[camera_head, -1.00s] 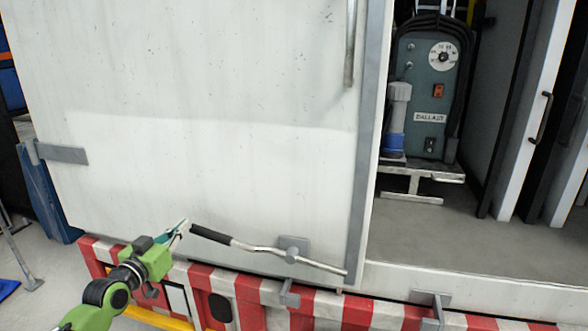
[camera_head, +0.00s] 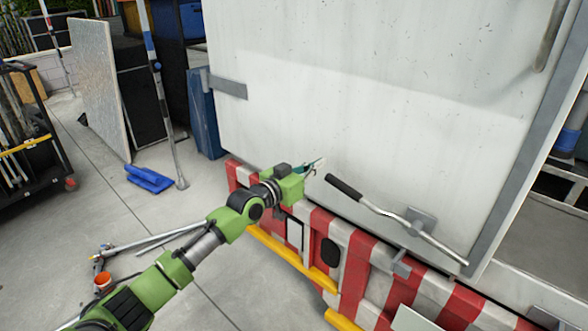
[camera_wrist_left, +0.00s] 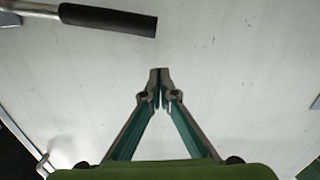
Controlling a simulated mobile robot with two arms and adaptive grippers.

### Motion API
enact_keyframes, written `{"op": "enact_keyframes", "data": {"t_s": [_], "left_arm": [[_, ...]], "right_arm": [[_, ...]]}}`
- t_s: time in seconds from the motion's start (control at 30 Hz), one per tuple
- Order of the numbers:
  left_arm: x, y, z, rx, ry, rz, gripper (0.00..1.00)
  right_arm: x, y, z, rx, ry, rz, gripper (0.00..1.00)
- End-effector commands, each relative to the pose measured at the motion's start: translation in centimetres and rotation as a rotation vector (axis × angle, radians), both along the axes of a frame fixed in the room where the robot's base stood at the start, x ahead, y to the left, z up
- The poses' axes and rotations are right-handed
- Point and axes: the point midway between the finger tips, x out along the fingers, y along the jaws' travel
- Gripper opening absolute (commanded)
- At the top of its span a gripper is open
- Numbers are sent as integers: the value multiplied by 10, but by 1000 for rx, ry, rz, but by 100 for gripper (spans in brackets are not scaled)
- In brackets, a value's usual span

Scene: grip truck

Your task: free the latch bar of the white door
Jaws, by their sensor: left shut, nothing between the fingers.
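The white door (camera_head: 330,70) fills the upper right of the head view. Its latch bar (camera_head: 385,212) is a bent metal rod with a black grip at its left end, running down to the right through a grey bracket (camera_head: 421,219) low on the door. In the left wrist view the bar's black grip (camera_wrist_left: 108,20) lies at the upper left. My left gripper (camera_head: 318,165) is just left of and slightly above the grip, apart from it. In the left wrist view its fingertips (camera_wrist_left: 159,75) are together and empty, in front of the door face. My right gripper is out of view.
A red-and-white striped bumper (camera_head: 350,265) with a yellow rail (camera_head: 290,262) runs below the door. A blue panel (camera_head: 207,112), a pole on a stand (camera_head: 165,95) and a dark cart (camera_head: 30,130) stand to the left. The floor between is mostly clear.

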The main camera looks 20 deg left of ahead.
Motion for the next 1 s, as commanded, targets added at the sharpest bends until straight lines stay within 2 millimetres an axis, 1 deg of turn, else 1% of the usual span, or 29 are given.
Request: {"op": "enact_keyframes", "data": {"t_s": [0.03, 0.1, 0.3, 0.4, 0.5, 0.6, 1.0], "left_arm": [[-15, 5, -7, 3, 6, -1, 0], [-29, 11, -6, 5, 4, 0, 0], [-66, 25, -1, 2, 0, 1, 0], [-78, 30, 0, 2, -2, 1, 0], [-86, 33, 2, 1, -2, 2, 0], [-90, 34, 3, 1, -3, 1, 0], [-90, 34, 4, 1, -4, 1, 0]], "right_arm": [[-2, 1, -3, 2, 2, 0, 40], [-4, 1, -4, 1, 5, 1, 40], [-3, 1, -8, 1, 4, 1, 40], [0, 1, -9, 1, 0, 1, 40], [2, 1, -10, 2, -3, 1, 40], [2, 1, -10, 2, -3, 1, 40], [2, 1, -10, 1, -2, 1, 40]]}}
